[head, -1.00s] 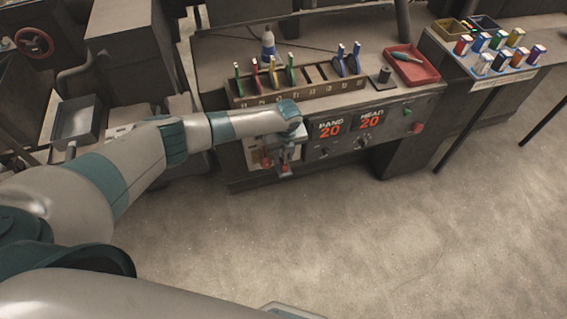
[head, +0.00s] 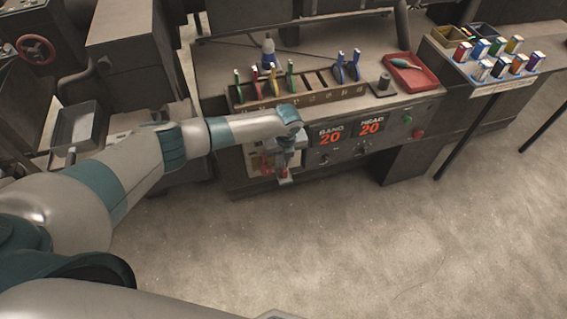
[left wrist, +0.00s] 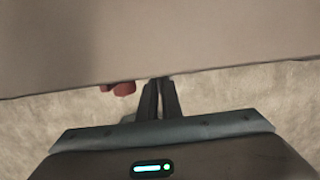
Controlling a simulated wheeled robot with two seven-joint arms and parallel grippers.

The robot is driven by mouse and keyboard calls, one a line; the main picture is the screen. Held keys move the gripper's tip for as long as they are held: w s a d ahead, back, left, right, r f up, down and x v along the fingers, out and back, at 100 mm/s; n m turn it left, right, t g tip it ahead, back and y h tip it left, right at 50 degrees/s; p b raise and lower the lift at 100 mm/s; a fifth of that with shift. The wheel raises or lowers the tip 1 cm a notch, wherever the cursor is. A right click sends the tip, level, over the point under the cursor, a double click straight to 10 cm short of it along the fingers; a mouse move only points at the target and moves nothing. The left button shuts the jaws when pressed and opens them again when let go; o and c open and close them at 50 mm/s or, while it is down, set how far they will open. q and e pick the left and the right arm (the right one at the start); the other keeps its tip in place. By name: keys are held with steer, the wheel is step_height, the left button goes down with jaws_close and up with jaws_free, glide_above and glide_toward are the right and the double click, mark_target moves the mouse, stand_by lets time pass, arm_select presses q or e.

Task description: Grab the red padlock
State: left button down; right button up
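My left gripper (head: 284,172) points down in front of the pale panel (head: 254,155) at the left end of the machine's front. A small red thing (head: 265,165), which may be the red padlock, is just left of it. Another bit of red shows at the gripper's tips; I cannot tell whether it is a separate thing. In the left wrist view the two dark fingers (left wrist: 160,82) are almost together, with nothing seen held between them. A red body (left wrist: 124,89) is left of the fingers, apart from them and partly hidden by the panel edge. My right gripper is not in view.
Above the panel is a rack (head: 300,96) of coloured-handled tools. A red tray (head: 411,70) lies on the bench to its right. A stand (head: 478,88) with several coloured blocks is at far right. The floor (head: 350,240) in front is clear.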

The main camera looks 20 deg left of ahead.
arm_select(q)
steer(key=shift+r, duration=0.45)
step_height(320, 180, up, 2)
steer(key=shift+w+r+b, duration=0.1)
steer(key=shift+r+b, duration=0.15)
steer(key=shift+b, duration=0.3)
steer(key=s+d+r+b, duration=0.2)
steer(key=s+d+r, duration=0.4)
steer(key=s, duration=0.3)
steer(key=shift+s+d+r, duration=0.15)
steer(key=shift+d+r, duration=0.25)
steer(key=shift+d, duration=0.25)
